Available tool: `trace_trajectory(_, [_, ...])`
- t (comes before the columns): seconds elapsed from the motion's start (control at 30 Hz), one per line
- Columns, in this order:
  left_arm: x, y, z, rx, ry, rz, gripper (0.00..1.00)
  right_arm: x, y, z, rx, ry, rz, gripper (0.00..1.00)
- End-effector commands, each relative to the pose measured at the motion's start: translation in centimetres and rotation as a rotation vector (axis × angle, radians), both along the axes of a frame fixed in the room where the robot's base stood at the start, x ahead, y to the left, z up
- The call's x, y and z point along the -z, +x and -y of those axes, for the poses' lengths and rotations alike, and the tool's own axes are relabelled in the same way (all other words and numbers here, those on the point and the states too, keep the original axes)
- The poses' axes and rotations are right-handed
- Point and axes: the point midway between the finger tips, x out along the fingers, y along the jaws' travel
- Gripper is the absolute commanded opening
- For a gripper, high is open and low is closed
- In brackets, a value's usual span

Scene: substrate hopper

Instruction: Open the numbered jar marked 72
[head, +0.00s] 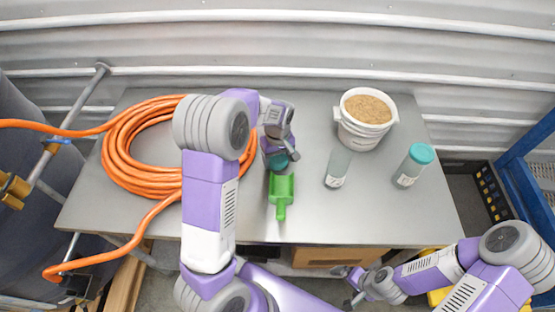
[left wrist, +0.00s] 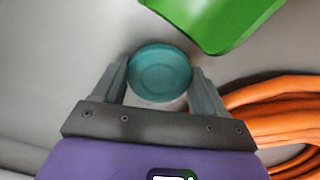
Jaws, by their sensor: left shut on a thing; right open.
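My left gripper (head: 279,158) is shut on a round teal lid (left wrist: 160,72), low over the table behind the green scoop. A grey translucent jar (head: 339,166) stands upright to the right of the gripper. No lid shows on it, and its white label is too small to read surely. Another jar (head: 412,167) with a teal lid stands further right; its label is also unreadable. My right gripper (head: 351,291) is open and empty, below the table's front edge.
A green scoop (head: 282,192) lies just in front of the left gripper. A white bucket (head: 362,134) of brown granules stands behind the jars. An orange hose coil (head: 125,169) covers the table's left side. The table (head: 375,219) is clear in front of the jars.

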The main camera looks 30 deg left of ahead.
Motion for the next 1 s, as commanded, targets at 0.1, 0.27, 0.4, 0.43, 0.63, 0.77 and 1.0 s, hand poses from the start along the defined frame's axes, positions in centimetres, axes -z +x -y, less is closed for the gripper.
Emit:
trace_trajectory(0.1, [0.71, 0.02, 0.01, 0.0, -0.001, 0.001, 0.36, 0.15, 0.02, -0.01, 0.0, 0.0, 0.0, 0.99])
trace_trajectory(0.27, [0.65, 0.03, 0.01, 0.0, -0.001, 0.002, 0.36, 0.09, 0.02, -0.01, 0.0, 0.0, 0.0, 0.99])
trace_trajectory(0.4, [0.87, 0.02, 0.02, 0.0, 0.0, 0.001, 0.36, 0.25, 0.02, 0.0, 0.0, 0.0, 0.0, 0.99])
trace_trajectory(0.43, [0.99, 0.01, 0.01, 0.0, -0.001, 0.001, 0.36, 0.33, 0.02, -0.01, 0.0, 0.0, 0.0, 0.99])
trace_trajectory(0.63, [0.96, 0.03, 0.01, 0.0, 0.0, 0.001, 0.98, 0.29, 0.02, -0.01, 0.0, 0.0, 0.0, 0.99])
trace_trajectory(0.77, [0.95, 0.03, 0.01, 0.0, 0.0, 0.001, 0.98, 0.29, 0.02, -0.01, 0.0, 0.0, 0.0, 0.99])
trace_trajectory(1.0, [0.28, 0.06, 0.02, 0.0, 0.0, 0.004, 0.98, -0.04, 0.01, 0.0, 0.0, 0.0, 0.0, 0.99])
